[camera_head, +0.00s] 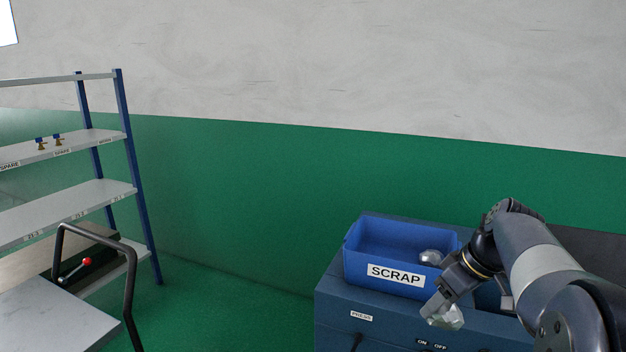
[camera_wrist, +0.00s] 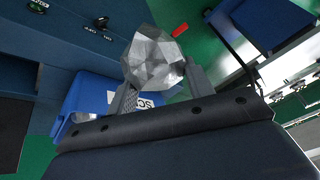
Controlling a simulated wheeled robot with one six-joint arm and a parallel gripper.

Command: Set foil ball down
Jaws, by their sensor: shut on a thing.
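A crumpled silver foil ball (camera_wrist: 152,60) is between the fingers of my gripper (camera_wrist: 158,84), which is shut on it. In the head view the foil ball (camera_head: 446,318) hangs below my gripper (camera_head: 440,306), in front of the blue bin labelled SCRAP (camera_head: 352,270) and near the front edge of the cabinet. It is outside the bin. Another silver foil piece (camera_head: 431,257) lies in the bin at its right side. The bin also shows behind my gripper in the wrist view (camera_wrist: 92,94).
The bin stands on a dark blue cabinet (camera_head: 332,300) with PRESS and ON/OFF labels on its front. A shelf rack (camera_head: 122,130) stands at the left. A cart with a black handle (camera_head: 128,290) is at the lower left. Green floor is free between cart and cabinet.

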